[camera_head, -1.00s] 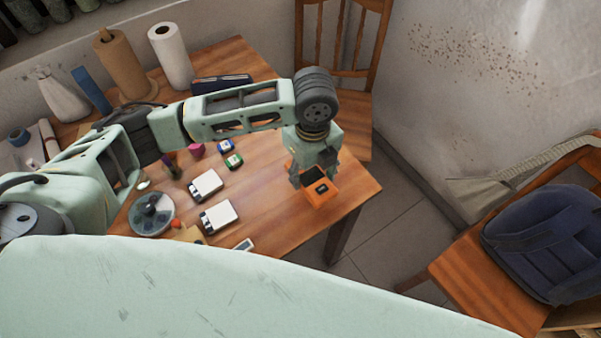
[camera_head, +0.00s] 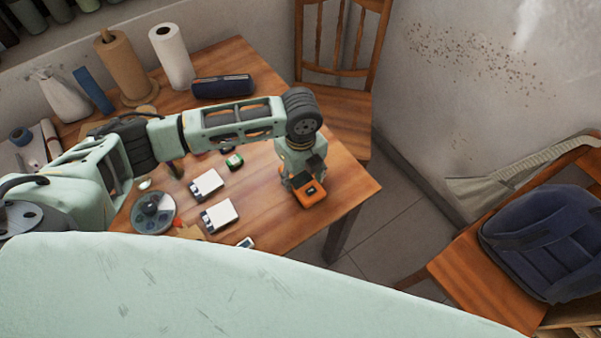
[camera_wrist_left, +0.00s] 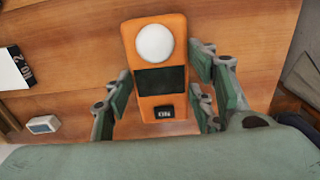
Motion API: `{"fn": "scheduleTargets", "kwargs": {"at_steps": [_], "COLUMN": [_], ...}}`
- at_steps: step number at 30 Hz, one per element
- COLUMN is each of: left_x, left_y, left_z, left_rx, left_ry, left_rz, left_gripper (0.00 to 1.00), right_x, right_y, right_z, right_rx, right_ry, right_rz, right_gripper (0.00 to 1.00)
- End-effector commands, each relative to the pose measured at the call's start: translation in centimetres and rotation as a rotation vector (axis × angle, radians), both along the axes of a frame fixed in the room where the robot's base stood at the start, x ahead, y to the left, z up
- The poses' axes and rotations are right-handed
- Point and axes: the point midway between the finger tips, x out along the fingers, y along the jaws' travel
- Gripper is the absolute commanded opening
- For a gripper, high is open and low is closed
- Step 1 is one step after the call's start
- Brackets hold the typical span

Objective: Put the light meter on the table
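The light meter (camera_head: 310,199) is orange with a dark screen and a white dome. It lies near the right end of the wooden table (camera_head: 275,213), and appears to rest flat on its top. In the left wrist view the meter (camera_wrist_left: 160,105) is between the fingers of my left gripper (camera_wrist_left: 162,85). Narrow gaps show on both sides, so the fingers look open around it. In the head view my left gripper (camera_head: 302,180) is over the meter and hides part of it. My right gripper is not in view.
White boxes (camera_head: 219,216), a grey reel (camera_head: 153,213), a green-topped item (camera_head: 234,161) and a dark blue case (camera_head: 222,86) are on the table. Paper rolls (camera_head: 170,58) stand at the back. A wooden chair (camera_head: 335,100) is behind. Bare tabletop surrounds the meter.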

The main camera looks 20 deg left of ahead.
Motion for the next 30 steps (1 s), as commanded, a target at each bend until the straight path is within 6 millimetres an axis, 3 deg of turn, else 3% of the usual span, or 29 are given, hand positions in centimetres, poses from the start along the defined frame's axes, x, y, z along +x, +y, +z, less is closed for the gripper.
{"fn": "scheduleTargets", "kwargs": {"at_steps": [6,17,23,30], "left_x": [0.0,0.0,0.1,0.1], "left_y": [0.0,0.0,0.0,-0.1], "left_z": [0.0,0.3,3.1,8.3], "left_rx": [0.001,-0.001,-0.002,-0.001], "left_ry": [0.001,-0.001,-0.004,-0.004], "left_rz": [0.0,0.0,-0.001,-0.001], "left_gripper": [0.7,0.7,0.7,0.7], "right_x": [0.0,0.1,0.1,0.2], "right_y": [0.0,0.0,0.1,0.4], "right_z": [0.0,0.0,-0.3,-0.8], "right_rx": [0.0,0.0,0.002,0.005], "right_ry": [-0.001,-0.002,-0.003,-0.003], "right_rz": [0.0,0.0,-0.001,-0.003], "right_gripper": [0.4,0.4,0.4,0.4]}}
